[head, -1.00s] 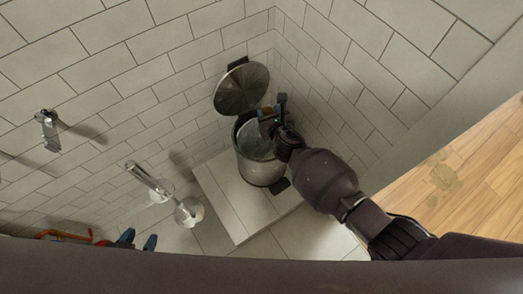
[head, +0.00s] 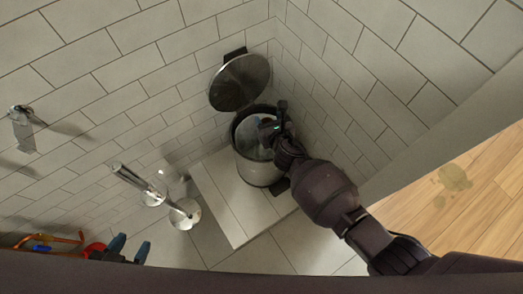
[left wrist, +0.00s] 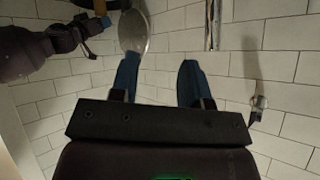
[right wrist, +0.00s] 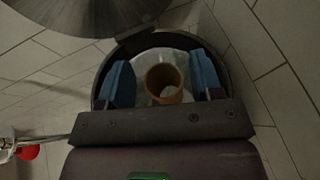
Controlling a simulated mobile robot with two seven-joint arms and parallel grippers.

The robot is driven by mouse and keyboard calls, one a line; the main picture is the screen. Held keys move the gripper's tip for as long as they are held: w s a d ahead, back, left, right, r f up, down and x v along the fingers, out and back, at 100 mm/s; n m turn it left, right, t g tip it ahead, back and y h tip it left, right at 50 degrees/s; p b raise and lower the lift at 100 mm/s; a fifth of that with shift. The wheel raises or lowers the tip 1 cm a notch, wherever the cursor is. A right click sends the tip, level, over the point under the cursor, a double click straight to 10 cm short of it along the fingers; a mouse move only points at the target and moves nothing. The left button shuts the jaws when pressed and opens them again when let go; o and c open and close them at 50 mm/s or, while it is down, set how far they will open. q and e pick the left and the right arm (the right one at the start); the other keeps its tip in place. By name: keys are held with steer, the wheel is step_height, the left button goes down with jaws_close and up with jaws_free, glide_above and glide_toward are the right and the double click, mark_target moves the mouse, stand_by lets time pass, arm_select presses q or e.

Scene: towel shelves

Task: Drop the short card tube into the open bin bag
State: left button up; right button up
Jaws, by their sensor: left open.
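The steel bin (head: 262,172) stands with its lid (head: 240,82) raised, and a pale bag (head: 250,138) lines its mouth. My right gripper (head: 275,118) is over the bin mouth. In the right wrist view my right gripper (right wrist: 163,80) has its blue fingers spread, one on each side of the short brown card tube (right wrist: 163,86). The tube shows gaps to both fingers and lies within the outline of the bag opening; whether it rests on the bag is unclear. My left gripper (head: 130,248) is open and empty at the lower left, and also shows in the left wrist view (left wrist: 158,78).
The bin is on a pale tiled step (head: 232,205) in a tiled corner. A chrome stand (head: 185,213) is left of it. A wall hook (head: 22,130) is at far left. Red and orange items (head: 60,240) lie near my left gripper. A stained wooden surface (head: 455,178) is at right.

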steer(key=shift+o, duration=1.3)
arm_select(q)
steer(key=p, duration=0.2)
steer(key=s+n+p, duration=0.1)
steer(key=p, duration=0.1)
steer(key=shift+s+a+r+g, duration=0.1)
steer(key=shift+s+a+g, duration=0.1)
steer(key=shift+a+g, duration=0.2)
arm_select(e)
steer(key=v, duration=1.1)
arm_select(q)
steer(key=shift+w+r, duration=0.1)
